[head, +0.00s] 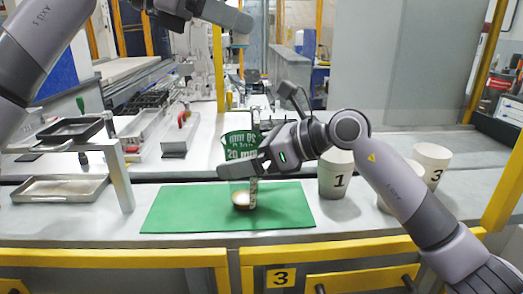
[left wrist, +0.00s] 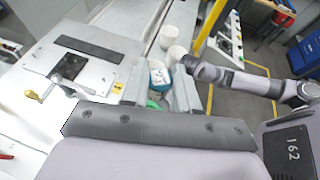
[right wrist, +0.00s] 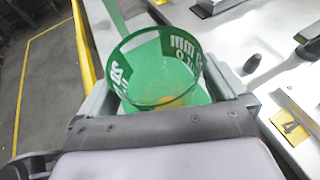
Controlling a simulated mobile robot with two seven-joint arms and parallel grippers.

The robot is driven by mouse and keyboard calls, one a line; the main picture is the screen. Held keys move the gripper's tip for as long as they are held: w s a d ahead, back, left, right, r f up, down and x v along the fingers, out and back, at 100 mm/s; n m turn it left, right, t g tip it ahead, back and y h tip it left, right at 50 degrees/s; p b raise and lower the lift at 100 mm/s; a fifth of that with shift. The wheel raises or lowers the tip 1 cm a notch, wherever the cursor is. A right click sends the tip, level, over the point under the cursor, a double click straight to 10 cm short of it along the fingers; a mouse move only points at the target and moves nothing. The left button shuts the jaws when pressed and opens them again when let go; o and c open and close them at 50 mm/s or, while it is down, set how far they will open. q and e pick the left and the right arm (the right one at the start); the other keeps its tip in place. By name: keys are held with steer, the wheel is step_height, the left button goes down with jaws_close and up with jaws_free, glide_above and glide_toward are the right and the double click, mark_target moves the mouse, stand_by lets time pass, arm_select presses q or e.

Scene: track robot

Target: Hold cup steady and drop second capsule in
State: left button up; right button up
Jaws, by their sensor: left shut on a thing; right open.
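The clear cup (head: 241,143) with green and white print stands upright on the green mat (head: 175,208).
White numbered cups, including cup 1 (head: 336,178) and cup 3 (head: 432,160), stand right of the mat. A metal tray (head: 58,189) and a metal stand (head: 122,180) are on the left. Yellow rails (head: 120,257) run along the front edge.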

steer(key=shift+w+a, duration=0.1)
steer(key=shift+a, duration=0.05)
steer(key=c, duration=1.1)
arm_select(q)
steer(key=shift+f, duration=0.15)
arm_select(e)
steer(key=shift+c, duration=0.2)
arm_select(q)
step_height(320, 180, down, 8)
steer(key=n+t+y, duration=0.3)
steer(key=n+t, duration=0.3)
steer(key=shift+s+d, duration=0.15)
steer(key=shift+s, duration=0.1)
